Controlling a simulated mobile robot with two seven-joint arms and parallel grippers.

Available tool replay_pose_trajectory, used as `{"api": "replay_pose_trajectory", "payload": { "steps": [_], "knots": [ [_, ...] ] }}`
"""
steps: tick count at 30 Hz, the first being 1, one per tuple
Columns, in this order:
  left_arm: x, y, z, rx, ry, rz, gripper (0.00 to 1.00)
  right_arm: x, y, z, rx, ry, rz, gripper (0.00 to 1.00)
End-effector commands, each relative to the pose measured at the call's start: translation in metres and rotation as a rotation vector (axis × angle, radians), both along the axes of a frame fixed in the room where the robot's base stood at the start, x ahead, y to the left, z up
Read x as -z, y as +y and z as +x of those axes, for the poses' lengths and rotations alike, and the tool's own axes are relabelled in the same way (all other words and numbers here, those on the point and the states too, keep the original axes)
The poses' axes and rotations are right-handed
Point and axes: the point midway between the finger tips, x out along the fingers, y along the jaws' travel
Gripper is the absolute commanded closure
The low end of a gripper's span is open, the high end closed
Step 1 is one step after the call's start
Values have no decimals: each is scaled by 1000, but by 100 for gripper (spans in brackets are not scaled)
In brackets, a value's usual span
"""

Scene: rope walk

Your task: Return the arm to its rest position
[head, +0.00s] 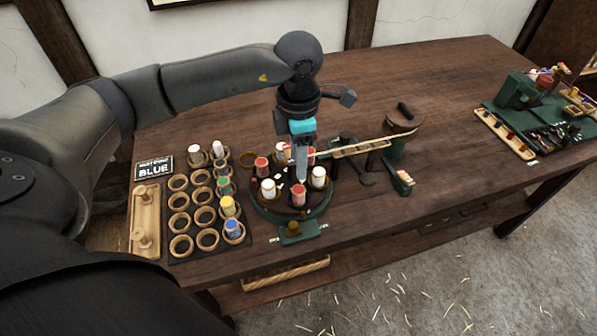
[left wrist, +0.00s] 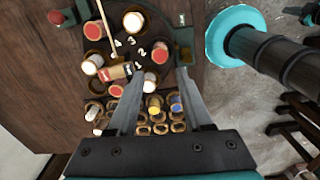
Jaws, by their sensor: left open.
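My left arm reaches in from the left in the head view. Its gripper (head: 301,178) points down over the round green carousel (head: 260,208), close above or beside a red-topped bobbin (head: 298,194). I cannot tell whether the fingers touch it. In the left wrist view the two fingers (left wrist: 160,73) are spread apart and no object is clamped between them. White-topped bobbins (head: 318,176) and red-topped bobbins (head: 261,165) stand around the carousel.
A rack of ring holders (head: 206,215) stands left of the carousel, with white, green, yellow and blue bobbins (head: 232,229). A sign (head: 154,168) reads BLUE. A wooden bar (head: 360,148) and crank post (head: 404,118) stand right of the gripper. The table's middle right is clear.

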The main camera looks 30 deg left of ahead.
Motion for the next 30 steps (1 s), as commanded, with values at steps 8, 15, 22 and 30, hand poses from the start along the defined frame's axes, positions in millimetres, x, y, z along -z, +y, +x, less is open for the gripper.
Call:
{"api": "replay_pose_trajectory", "payload": {
  "steps": [8,15,22,30],
  "knots": [
    [-19,0,0,0,-1,-1,50,-1,0,0,0,0,1,100],
    [-18,0,0,0,0,0,50,-1,0,-1,1,1,1,100],
    [-18,-1,0,1,0,-3,50,-1,1,-1,1,1,1,100],
    [-8,-91,-10,59,-18,-334,50,-1,1,-1,2,1,1,100]
  ]
}}
